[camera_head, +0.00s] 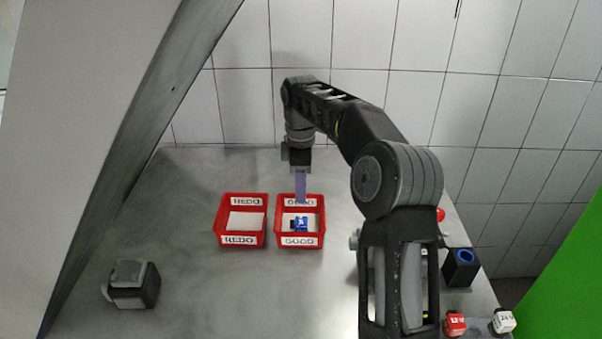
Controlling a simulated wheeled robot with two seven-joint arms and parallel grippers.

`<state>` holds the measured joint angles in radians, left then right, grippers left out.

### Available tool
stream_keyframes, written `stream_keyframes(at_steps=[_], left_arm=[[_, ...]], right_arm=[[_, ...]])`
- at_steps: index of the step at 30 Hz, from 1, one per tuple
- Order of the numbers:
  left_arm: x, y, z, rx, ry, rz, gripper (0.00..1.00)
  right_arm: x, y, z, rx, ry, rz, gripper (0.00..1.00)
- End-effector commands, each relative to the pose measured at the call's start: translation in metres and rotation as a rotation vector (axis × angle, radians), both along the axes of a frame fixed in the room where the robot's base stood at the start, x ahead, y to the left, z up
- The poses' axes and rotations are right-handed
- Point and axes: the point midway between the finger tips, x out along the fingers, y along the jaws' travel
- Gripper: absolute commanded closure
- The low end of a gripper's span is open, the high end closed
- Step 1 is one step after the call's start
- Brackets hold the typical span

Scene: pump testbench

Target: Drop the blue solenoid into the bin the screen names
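The blue solenoid (299,224) lies inside the red bin labelled GOOD (300,241), on its pale floor. The red bin labelled REDO (240,240) stands just left of it, with only a pale floor showing inside. My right gripper (301,200) hangs over the far side of the GOOD bin, fingers pointing down. Its fingertips appear apart from the solenoid. The fingers overlap in this view, so their opening is hidden. My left gripper is not in view. No readable screen shows.
A black-and-grey device (134,285) stands at the front left of the metal table (190,190). At right are a black block with a blue ring (463,259), a red button (440,214), a red 12 V block (455,323) and a white 24 V block (503,321).

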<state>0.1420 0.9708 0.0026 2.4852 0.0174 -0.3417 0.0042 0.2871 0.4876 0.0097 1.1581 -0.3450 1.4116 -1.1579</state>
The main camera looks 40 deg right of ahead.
Motion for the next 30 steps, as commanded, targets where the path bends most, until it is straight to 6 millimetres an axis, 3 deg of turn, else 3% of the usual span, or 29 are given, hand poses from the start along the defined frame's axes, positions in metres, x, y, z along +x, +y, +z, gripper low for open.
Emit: stream_keyframes(at_steps=[9, 30], left_arm=[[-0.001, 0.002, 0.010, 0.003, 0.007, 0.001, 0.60], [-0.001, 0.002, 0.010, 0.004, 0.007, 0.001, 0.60]], right_arm=[[0.001, 0.000, 0.019, -0.002, -0.006, 0.001, 0.60], [0.001, 0.000, 0.020, -0.002, -0.006, 0.000, 0.60]])
